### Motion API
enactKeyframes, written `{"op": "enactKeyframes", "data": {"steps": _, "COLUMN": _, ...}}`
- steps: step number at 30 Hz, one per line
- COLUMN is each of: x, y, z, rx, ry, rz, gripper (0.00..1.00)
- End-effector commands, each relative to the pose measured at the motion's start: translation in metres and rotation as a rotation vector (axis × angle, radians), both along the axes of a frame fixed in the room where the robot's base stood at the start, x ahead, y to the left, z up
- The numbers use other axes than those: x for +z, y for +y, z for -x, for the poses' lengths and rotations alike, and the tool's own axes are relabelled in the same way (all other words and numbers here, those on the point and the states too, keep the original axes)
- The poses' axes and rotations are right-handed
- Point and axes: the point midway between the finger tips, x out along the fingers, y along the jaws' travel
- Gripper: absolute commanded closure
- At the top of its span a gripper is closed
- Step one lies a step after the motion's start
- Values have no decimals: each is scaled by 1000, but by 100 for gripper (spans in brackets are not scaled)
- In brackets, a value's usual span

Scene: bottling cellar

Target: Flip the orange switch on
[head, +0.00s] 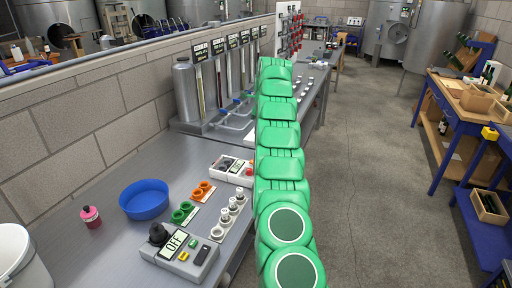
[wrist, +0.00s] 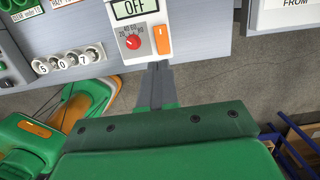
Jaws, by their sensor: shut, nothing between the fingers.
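The orange switch (wrist: 162,40) is an upright rocker on the right of a white control box, beside a red dial knob (wrist: 133,42). Above them the box's display (wrist: 134,9) reads OFF. My gripper (wrist: 159,66) is shut and empty. In the wrist view its tips appear just below the box's front edge, under the switch; I cannot tell their height or any contact. In the head view the fingers are hidden.
Counter dials (head: 230,217) and green rings (head: 184,212) and orange rings (head: 203,191) sit near the box. A grey OFF box (head: 180,256) with a black knob, a blue bowl (head: 144,199) and a pink bottle (head: 91,217) stand nearer.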

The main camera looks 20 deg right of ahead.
Motion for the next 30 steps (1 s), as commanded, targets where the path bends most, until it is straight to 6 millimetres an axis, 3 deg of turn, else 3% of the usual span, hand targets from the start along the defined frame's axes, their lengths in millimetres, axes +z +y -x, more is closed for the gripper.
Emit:
{"op": "enactKeyframes", "data": {"steps": 17, "x": -6, "y": 4, "z": -3, "rx": 0, "ry": 1, "rz": 0, "gripper": 100}}
{"op": "enactKeyframes", "data": {"steps": 30, "x": -41, "y": 8, "z": -6, "rx": -1, "ry": 4, "rz": 0, "gripper": 100}}
